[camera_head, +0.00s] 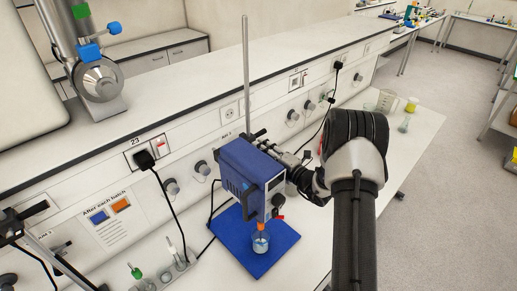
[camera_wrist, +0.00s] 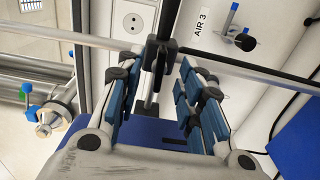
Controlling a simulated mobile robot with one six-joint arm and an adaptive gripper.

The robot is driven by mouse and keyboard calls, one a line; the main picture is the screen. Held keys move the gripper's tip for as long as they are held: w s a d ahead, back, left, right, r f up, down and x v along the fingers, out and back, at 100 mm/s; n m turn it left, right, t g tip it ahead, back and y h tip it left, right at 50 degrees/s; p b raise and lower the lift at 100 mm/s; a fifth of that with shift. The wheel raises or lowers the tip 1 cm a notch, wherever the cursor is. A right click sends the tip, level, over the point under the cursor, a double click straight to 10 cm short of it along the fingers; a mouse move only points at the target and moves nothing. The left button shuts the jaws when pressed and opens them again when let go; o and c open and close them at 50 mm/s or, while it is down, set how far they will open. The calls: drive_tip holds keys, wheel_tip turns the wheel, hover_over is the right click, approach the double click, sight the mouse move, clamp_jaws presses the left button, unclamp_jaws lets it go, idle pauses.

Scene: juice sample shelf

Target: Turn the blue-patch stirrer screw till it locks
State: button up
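The blue stirrer (camera_head: 248,172) is a box-shaped unit on an upright metal rod (camera_head: 246,80), above a blue mat (camera_head: 284,236). A small beaker (camera_head: 261,243) stands under it. My gripper (camera_head: 284,152) is behind the stirrer's right side, near the rod, and is partly hidden there. In the wrist view my gripper (camera_wrist: 160,78) is open, with blue-padded fingers apart on both sides. Between them are a dark clamp (camera_wrist: 160,54) and a metal screw-like part (camera_wrist: 148,98). I see no clear contact. No blue patch on the screw can be made out.
A wall ledge with sockets and knobs (camera_head: 203,168) runs close behind the stirrer. A sign (camera_head: 110,212) with blue and orange patches is at left. A black cable (camera_head: 172,207) hangs near the mat. A beaker (camera_head: 386,101) and flask (camera_head: 405,124) stand farther right.

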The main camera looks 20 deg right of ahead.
drive_tip(key=v, duration=1)
drive_tip(key=shift+s+d+f, duration=0.1)
